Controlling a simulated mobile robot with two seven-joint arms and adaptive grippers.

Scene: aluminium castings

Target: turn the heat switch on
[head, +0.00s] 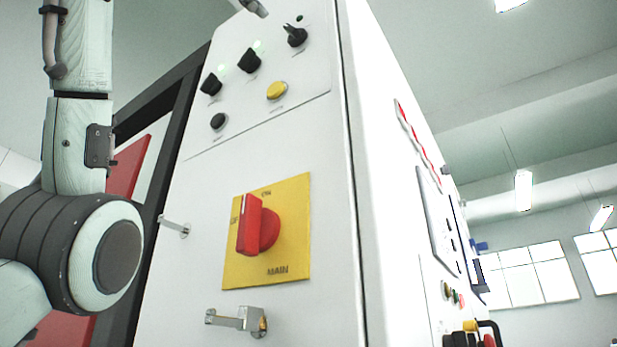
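The upper panel (292,75) of a white cabinet carries a row of three black rotary switches: a left one (211,85), a middle one (249,61) and a right one (296,37). Their labels are too small to read, so I cannot tell which is the heat switch. The lamp (299,18) above the right switch looks dark, and that knob is turned differently from the other two. My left arm stands at the left edge, apart from the switches. Neither gripper shows.
Below are a yellow button (277,90), a black button (218,121) and a red main switch (259,228) on a yellow plate (293,255). Metal latches stick out at the lower front (238,319) and left edge (174,226). Another metal piece (255,8) shows at the top.

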